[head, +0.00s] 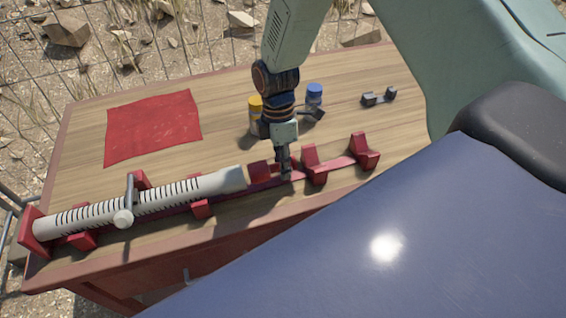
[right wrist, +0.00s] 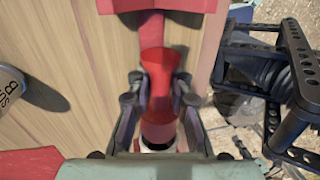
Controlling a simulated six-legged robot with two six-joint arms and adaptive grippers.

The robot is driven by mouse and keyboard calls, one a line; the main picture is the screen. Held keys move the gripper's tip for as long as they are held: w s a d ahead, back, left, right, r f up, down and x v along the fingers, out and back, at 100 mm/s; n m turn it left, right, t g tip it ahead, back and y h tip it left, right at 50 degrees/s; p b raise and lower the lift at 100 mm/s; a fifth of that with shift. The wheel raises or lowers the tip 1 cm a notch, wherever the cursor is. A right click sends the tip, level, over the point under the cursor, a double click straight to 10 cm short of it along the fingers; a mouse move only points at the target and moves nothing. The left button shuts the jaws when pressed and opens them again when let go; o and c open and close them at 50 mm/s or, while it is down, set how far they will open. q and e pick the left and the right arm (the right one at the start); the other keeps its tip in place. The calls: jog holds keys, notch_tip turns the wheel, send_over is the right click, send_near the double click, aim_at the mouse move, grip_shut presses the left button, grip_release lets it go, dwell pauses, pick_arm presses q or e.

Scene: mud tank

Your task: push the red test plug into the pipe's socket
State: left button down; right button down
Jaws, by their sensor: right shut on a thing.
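The pale ribbed pipe (head: 175,195) lies in red cradles along the table's front, with a small T-handled fitting (head: 124,214) on it. Its right end faces my right gripper (head: 285,172). In the right wrist view, my right gripper (right wrist: 158,98) is shut on the red test plug (right wrist: 158,75), with a finger on each side of its narrow middle. The plug's lower end is at a pale ring with a dark opening (right wrist: 157,147), apparently the pipe's socket. I cannot tell whether the plug is inside the rim. My left gripper is not in view.
Red cradles (head: 314,165) stand to the right of my right gripper. Behind it are a yellow-topped can (head: 255,104) and a blue-topped can (head: 314,93). A small dark part (head: 378,97) lies at the back right. A red cloth (head: 152,127) lies at the left.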

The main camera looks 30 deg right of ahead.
aim_at(270, 166)
jog(key=shift+w+a, duration=0.1)
jog(key=shift+a, duration=0.25)
jog(key=shift+w+a, duration=0.1)
jog(key=shift+a, duration=0.35)
jog(key=shift+w+a, duration=0.1)
jog(key=shift+a, duration=0.3)
jog(key=shift+a, duration=0.1)
jog(key=shift+w+a, duration=0.1)
jog(key=shift+a, duration=0.1)
jog(key=shift+w+a, duration=0.2)
jog(key=shift+a, duration=0.85)
jog(key=c, duration=1.1)
grip_release()
jog(key=shift+c, duration=0.2)
